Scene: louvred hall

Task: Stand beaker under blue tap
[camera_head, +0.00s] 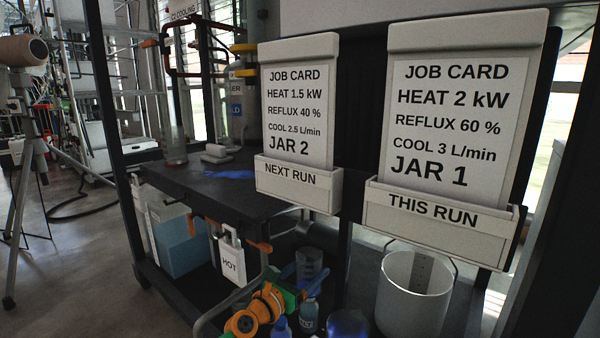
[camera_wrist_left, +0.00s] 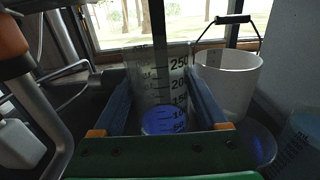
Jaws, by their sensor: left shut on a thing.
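A clear graduated beaker (camera_head: 311,262) stands upright in the lower middle of the head view. My left gripper (camera_head: 303,280), with blue fingers and a green body, is shut on it. In the left wrist view the beaker (camera_wrist_left: 157,68) sits between the two blue fingers, its scale marks facing me. A blue round patch shows through its lower part; I cannot tell whether it is inside or behind. I cannot make out a blue tap in either view. My right gripper is not in view.
A white bucket (camera_head: 413,290) stands right of the beaker; it also shows in the left wrist view (camera_wrist_left: 226,82). Small bottles (camera_head: 309,316) stand near my gripper. A dark bench (camera_head: 215,188) with orange-handled fittings and a HOT tag (camera_head: 232,262) is to the left. Two job cards hang above.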

